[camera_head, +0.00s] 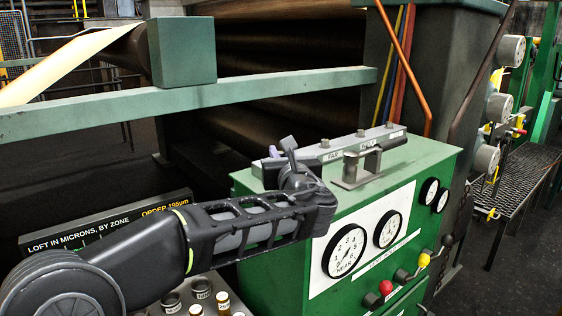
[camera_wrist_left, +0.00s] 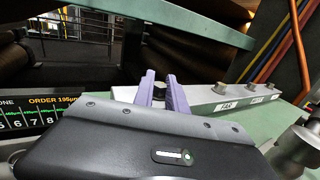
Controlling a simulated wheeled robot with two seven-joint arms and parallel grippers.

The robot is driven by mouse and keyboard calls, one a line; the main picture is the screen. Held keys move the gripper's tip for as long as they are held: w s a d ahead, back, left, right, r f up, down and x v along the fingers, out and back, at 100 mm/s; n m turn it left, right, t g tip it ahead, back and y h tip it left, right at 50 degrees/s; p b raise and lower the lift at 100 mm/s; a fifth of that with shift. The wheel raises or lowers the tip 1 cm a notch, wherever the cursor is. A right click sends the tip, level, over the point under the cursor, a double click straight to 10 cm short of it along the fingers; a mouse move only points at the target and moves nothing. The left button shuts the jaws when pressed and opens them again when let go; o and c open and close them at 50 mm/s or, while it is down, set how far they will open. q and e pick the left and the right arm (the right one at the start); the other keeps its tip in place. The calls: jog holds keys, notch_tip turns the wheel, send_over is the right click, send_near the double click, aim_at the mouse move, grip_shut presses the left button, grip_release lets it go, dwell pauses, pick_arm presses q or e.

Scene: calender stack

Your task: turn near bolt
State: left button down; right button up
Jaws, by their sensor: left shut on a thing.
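My left gripper (camera_head: 280,154) reaches in from the left to the back left of the green console (camera_head: 436,164). In the left wrist view its two purple fingers (camera_wrist_left: 162,88) are closed around a dark bolt head (camera_wrist_left: 160,94) at the near end of a grey bar (camera_wrist_left: 205,106). In the head view my gripper hides that bolt. My right gripper is not in view.
A grey metal bracket with a handle (camera_head: 374,160) stands on the console top, right of my gripper. Dial gauges (camera_head: 345,251) and levers with red (camera_head: 385,287) and yellow (camera_head: 424,260) knobs are on its front. A green beam (camera_head: 270,90) and dark rollers (camera_head: 300,52) lie behind.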

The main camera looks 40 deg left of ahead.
pick_arm(q)
jog(key=shift+m+t+h+b, duration=1)
jog(key=shift+m+t+h, duration=0.2)
jog(key=shift+t+h, duration=0.15)
jog(key=shift+h, duration=0.25)
jog(key=c, duration=1.3)
grip_release()
jog(key=shift+c, duration=0.2)
jog(key=shift+b+v, duration=0.75)
jog(key=shift+v, duration=3.15)
